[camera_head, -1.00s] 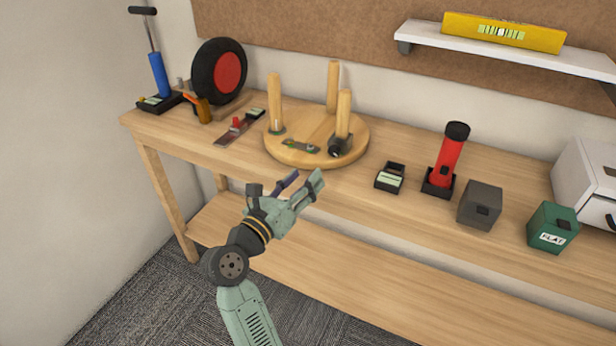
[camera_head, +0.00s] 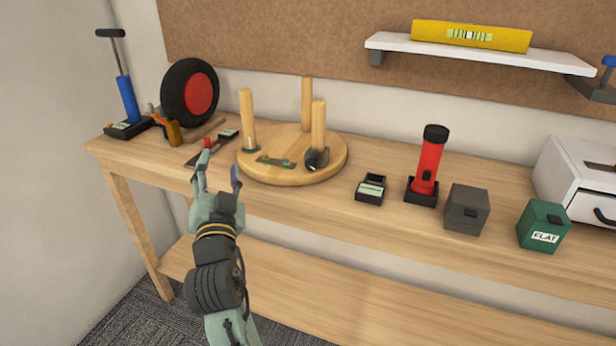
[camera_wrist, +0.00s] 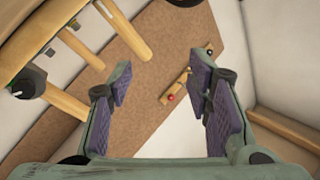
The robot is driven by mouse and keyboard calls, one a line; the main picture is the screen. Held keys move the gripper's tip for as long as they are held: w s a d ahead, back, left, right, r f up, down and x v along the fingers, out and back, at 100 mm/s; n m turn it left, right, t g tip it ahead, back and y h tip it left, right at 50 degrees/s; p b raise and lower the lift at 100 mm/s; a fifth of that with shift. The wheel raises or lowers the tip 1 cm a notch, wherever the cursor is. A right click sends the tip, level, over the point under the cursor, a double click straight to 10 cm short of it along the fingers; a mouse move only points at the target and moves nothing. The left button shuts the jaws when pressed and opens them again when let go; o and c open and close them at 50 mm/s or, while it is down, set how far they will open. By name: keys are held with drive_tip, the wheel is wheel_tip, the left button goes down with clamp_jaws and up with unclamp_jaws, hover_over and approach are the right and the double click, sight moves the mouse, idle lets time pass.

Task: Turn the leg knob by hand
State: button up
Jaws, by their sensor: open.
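A round wooden stool top (camera_head: 290,174) lies on the bench with three legs pointing up. A dark knob (camera_head: 316,159) sits at the foot of its front right leg (camera_head: 318,125). In the wrist view, the legs (camera_wrist: 85,45) cross the upper left, and a dark fitting (camera_wrist: 28,82) shows at a leg's end; I cannot tell if it is the same knob. My gripper (camera_head: 219,172) is open and empty, pointing up in front of the bench, left of the stool top and apart from the knob. Its fingers (camera_wrist: 160,88) stand wide apart in the wrist view.
A small black holder (camera_head: 370,189), red flashlight (camera_head: 428,167), grey box (camera_head: 467,209) and green box (camera_head: 542,226) stand right of the stool.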

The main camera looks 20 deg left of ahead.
sight(310, 166)
drive_tip(key=w+d+f+m+h, duration=0.2)
drive_tip(key=d+f+m+h, duration=0.1)
drive_tip(key=d+h, duration=0.3)
drive_tip(key=w+d+f+m+h, duration=0.2)
drive_tip(key=d+m+h, duration=0.1)
drive_tip(key=d+h, duration=0.3)
drive_tip(key=shift+y, duration=0.6)
drive_tip(key=w, duration=0.3)
drive_tip(key=w+d+p, duration=0.1)
drive_tip(key=w, duration=0.3)
drive_tip(key=w+p, duration=0.1)
drive_tip(key=w, duration=0.2)
drive_tip(key=shift+w+d, duration=0.15)
drive_tip(key=shift+d, duration=0.1)
drive_tip(key=shift+c, duration=0.6)
clamp_jaws()
drive_tip(key=shift+n+p, duration=0.35)
drive_tip(key=shift+n, duration=1.45)
